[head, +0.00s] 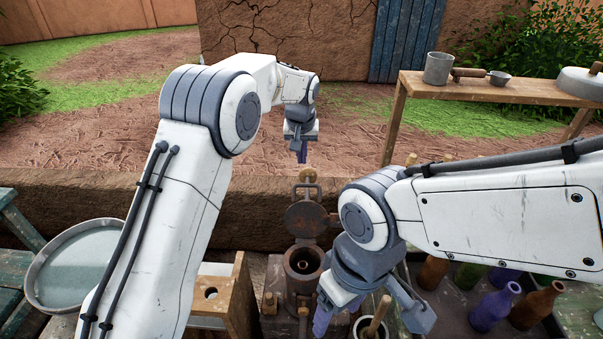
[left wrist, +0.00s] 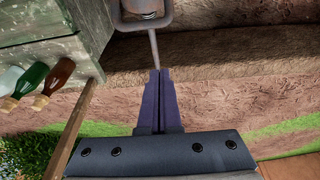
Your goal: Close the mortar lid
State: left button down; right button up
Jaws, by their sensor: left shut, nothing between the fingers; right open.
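The mortar (head: 303,264) is a rusty, round metal pot at the lower middle of the head view, its mouth uncovered. Its round rusty lid (head: 305,218) stands open and tilted up at the mortar's far side, with a metal loop handle (head: 307,191) above it. My left gripper (head: 302,160) is shut and empty, pointing down above and beyond the lid. In the left wrist view its fingers (left wrist: 156,74) are together near a grey metal loop and rod (left wrist: 154,42); contact is unclear. My right gripper (head: 335,312) is open, low and right of the mortar, partly hidden by its wrist.
A dark pot with a wooden stick (head: 378,315) stands near my right gripper. Several bottles (head: 490,308) stand at the lower right. A wooden stand (head: 236,297) and a wide pan (head: 75,262) are left. A low mud wall (head: 120,203) runs behind.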

pick_arm(q)
jog(key=shift+s+f+p, duration=0.45)
jog(key=shift+f+p, duration=0.05)
jog(key=shift+f, duration=0.3)
jog(key=shift+s+f+p, duration=0.45)
jog(key=shift+f, duration=0.3)
jog(key=shift+s+f+p, duration=0.45)
jog(key=shift+f+p, duration=0.05)
jog(key=shift+f, duration=0.3)
